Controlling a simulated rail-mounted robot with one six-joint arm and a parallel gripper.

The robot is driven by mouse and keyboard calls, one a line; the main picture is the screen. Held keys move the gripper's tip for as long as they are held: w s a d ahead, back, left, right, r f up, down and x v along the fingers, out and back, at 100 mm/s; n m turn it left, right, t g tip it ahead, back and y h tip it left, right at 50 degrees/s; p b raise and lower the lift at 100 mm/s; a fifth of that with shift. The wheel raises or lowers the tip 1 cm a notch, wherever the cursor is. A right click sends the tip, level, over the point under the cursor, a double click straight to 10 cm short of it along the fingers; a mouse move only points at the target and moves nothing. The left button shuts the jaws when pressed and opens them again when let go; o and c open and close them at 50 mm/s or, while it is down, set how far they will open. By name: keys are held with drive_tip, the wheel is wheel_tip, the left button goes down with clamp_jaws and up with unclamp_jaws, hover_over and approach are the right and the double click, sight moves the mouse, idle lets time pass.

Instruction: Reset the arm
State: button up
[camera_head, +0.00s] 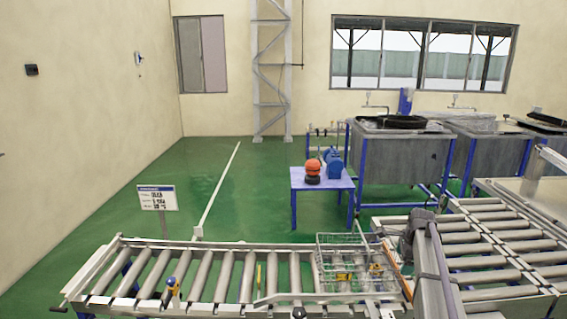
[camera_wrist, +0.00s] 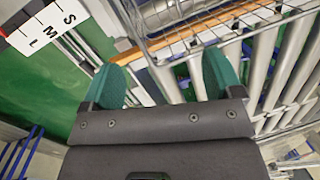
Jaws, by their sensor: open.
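My gripper (camera_wrist: 165,82) shows in the wrist view with its two green fingers apart, open, and nothing between them. It is above a roller conveyor (camera_wrist: 290,60), beside a wire basket (camera_wrist: 165,15) at the top of that view. How far the fingers are above the rollers I cannot tell. I cannot make out the gripper in the head view.
In the head view the wire basket (camera_head: 350,240) stands at the right of the front roller conveyor (camera_head: 205,272). A second roller conveyor (camera_head: 490,235) is at the right. A blue table (camera_head: 322,184) bears orange and blue items.

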drive_tip(key=s+a+f+n+b, duration=0.1)
drive_tip(key=s+a+n, duration=0.5)
drive_tip(key=s, duration=0.4)
drive_tip(key=s+a+f+n+g+b, duration=0.1)
drive_tip(key=s+a+f+n+b, duration=0.1)
drive_tip(key=s+a+n, duration=0.4)
drive_tip(key=s+a+f+n+g+b, duration=0.1)
drive_tip(key=s+a+n, duration=0.6)
drive_tip(key=s, duration=0.6)
drive_tip(key=shift+s+a+f+h, duration=0.4)
drive_tip(key=shift+a, duration=0.2)
drive_tip(key=shift+n, duration=0.5)
drive_tip(key=a, duration=0.1)
drive_tip(key=s+a+b, duration=0.1)
drive_tip(key=s+a+f, duration=0.1)
drive_tip(key=shift+s+a, duration=0.15)
drive_tip(key=shift+a, duration=0.25)
